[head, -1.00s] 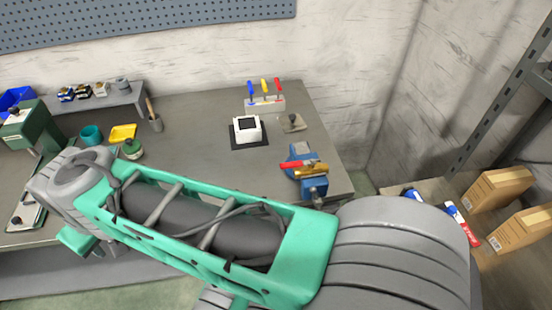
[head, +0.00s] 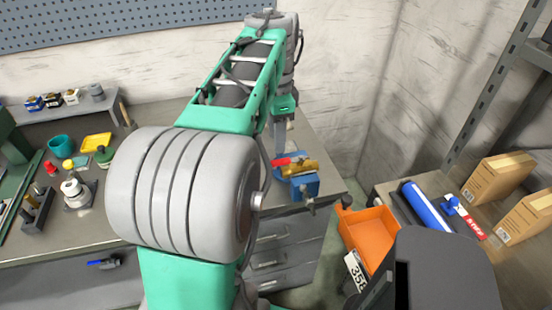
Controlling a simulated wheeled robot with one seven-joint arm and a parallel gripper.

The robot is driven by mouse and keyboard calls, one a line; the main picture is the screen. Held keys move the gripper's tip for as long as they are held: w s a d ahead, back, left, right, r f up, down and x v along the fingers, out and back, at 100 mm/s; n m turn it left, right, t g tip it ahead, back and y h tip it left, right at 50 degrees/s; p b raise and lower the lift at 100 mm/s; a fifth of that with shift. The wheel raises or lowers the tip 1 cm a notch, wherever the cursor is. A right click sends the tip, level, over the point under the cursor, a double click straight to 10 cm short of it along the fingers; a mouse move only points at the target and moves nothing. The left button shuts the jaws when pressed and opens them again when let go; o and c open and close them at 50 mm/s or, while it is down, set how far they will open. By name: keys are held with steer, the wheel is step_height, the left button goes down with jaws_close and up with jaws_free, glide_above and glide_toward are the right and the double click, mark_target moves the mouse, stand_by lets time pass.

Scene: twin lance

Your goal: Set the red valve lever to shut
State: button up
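The red valve lever (head: 285,161) lies on a brass valve (head: 305,168) held in a blue vise (head: 306,188) at the bench's right end. The lever points left from the valve and looks roughly in line with its body. My arm arches over the bench, and its end hangs down just behind and above the lever. My gripper (head: 281,138) is small and partly hidden there. I cannot tell whether its fingers are open or shut, or whether they touch the lever.
My arm hides the middle of the bench. A teal cup (head: 62,146), a yellow tray (head: 96,142) and small bottles stand at left. An orange bin (head: 372,238), a blue cylinder (head: 425,206) and cardboard boxes (head: 497,178) are at right. The wall stands close behind.

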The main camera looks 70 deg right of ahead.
mark_target(276, 162)
step_height(276, 162, down, 7)
steer(key=shift+r, duration=0.1)
jaws_close()
stand_by(0.4)
steer(key=shift+w, duration=0.1)
stand_by(1.0)
